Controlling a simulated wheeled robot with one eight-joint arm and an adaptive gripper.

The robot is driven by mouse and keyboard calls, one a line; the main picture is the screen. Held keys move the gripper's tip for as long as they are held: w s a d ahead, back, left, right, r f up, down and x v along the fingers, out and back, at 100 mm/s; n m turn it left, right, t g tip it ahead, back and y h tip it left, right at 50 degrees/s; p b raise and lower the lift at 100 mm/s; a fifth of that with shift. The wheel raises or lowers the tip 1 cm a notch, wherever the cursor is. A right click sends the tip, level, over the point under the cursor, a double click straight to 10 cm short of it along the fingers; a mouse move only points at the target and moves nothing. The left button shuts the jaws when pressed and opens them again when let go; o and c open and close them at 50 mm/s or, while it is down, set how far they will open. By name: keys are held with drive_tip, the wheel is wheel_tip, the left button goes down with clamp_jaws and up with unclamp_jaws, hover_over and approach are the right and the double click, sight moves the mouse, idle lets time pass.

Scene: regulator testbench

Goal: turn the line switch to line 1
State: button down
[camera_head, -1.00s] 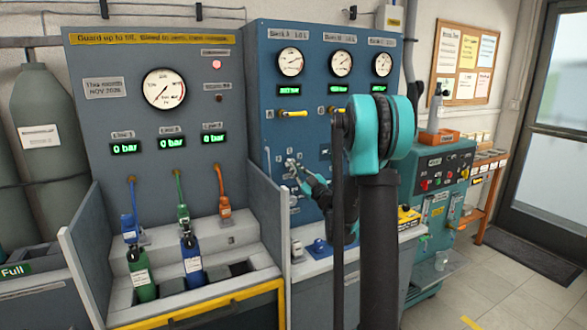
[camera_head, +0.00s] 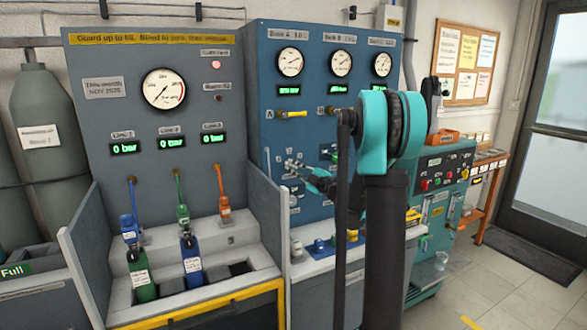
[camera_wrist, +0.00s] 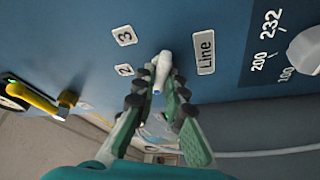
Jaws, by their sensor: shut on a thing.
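The line switch (camera_wrist: 162,66) is a small white lever-like knob on the blue panel. In the wrist view it stands between my fingertips, and my gripper (camera_wrist: 158,84) is shut on it. The plates "3" (camera_wrist: 124,36) and "2" (camera_wrist: 123,70) sit to its left and the "Line" plate (camera_wrist: 205,53) to its right, all turned sideways. A plate for line 1 does not show; my fingers cover part of the panel. In the head view my gripper (camera_head: 296,168) is at the panel's lower left, and the switch is too small to read there.
A yellow-handled valve (camera_wrist: 35,97) is at the left. In the head view, the grey guard bay (camera_head: 75,240) with green and blue cylinders stands left of my gripper.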

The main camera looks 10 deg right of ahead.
idle(0.3)
drive_tip(key=c, duration=1.6)
unclamp_jaws()
drive_tip(key=v, duration=1.2)
drive_tip(key=shift+r, duration=0.1)
